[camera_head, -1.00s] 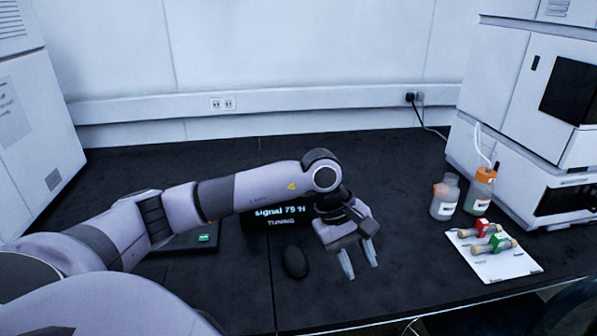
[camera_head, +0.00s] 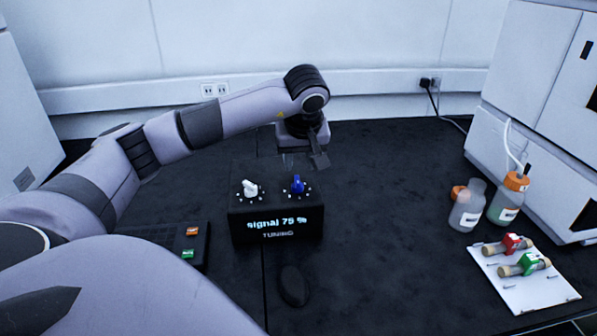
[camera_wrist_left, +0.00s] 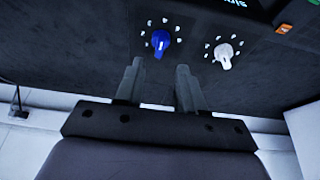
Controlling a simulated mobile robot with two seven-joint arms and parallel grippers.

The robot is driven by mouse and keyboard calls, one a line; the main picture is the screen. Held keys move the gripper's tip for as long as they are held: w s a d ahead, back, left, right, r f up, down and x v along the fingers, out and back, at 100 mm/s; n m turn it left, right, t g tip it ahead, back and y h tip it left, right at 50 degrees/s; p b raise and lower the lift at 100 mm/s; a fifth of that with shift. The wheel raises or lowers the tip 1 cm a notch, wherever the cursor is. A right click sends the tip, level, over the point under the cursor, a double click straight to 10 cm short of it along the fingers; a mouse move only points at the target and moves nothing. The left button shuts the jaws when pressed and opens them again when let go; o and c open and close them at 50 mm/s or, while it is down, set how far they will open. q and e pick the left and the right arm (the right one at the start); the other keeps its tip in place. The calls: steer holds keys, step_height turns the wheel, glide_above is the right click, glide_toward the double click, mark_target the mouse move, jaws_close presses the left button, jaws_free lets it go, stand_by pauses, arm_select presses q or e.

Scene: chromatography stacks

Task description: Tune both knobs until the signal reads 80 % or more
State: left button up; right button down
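The black tuning box (camera_head: 277,215) stands on the dark bench, and its display reads "signal 79 %". On its top are a white knob (camera_head: 251,189) at left and a blue knob (camera_head: 297,185) at right. In the left wrist view the blue knob (camera_wrist_left: 160,41) lies just beyond the fingertips and the white knob (camera_wrist_left: 223,54) lies to the right. My left gripper (camera_head: 303,162) is behind the box, near the blue knob. In the wrist view its fingers (camera_wrist_left: 160,70) are apart with nothing between them. My right gripper is not in view.
A dark mouse (camera_head: 294,286) lies in front of the box. A black panel with orange and green buttons (camera_head: 192,242) is at left. Bottles (camera_head: 467,207) and a white board with cartridges (camera_head: 527,294) stand at right. The bench between box and bottles is clear.

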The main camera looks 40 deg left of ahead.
mark_target(297, 180)
arm_select(q)
steer(key=x, duration=0.6)
steer(key=shift+f, duration=0.1)
steer(key=shift+c, duration=0.3)
jaws_close()
